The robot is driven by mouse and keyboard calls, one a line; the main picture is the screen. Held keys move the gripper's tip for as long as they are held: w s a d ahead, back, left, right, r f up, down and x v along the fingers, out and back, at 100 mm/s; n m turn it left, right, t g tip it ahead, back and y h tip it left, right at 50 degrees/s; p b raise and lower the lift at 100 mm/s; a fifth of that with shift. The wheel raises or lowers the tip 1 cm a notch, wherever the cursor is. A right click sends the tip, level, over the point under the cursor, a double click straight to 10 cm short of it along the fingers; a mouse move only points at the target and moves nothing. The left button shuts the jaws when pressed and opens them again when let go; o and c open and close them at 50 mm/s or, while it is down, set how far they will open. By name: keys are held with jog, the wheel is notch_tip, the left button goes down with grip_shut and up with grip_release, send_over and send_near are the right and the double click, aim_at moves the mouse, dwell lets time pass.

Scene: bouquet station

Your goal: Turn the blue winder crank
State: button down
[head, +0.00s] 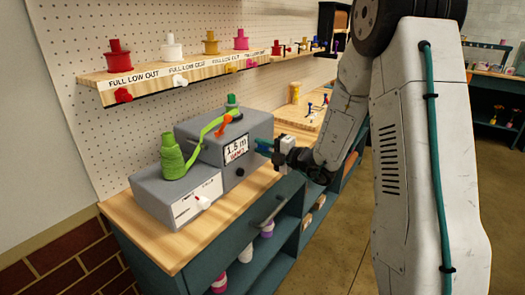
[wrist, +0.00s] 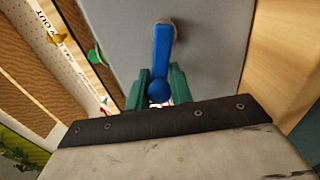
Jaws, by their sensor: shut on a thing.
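The blue winder crank (wrist: 162,50) is on the side of the grey winder box, and in the wrist view it runs from a pivot at the top down to a round blue knob. My gripper (wrist: 160,88) has green fingers on both sides of the knob end and is shut on it. In the head view my gripper (head: 270,150) is at the right side of the winder (head: 208,138), beside its "1.5 m" label. The crank is mostly hidden there by my fingers and the box.
A green ribbon spool (head: 172,158) stands on the lower grey box, with ribbon running up to the winder. A shelf (head: 190,72) with several coloured spools hangs on the pegboard behind. The wooden counter (head: 150,232) is bare at the front left.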

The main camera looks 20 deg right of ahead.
jog(key=shift+w+d+r+m, duration=0.15)
jog(key=shift+r+m, duration=0.2)
jog(key=shift+m, duration=0.35)
jog(key=c, duration=1.3)
grip_release()
jog(key=shift+d, duration=0.1)
jog(key=shift+o, duration=0.2)
jog(key=v, duration=0.8)
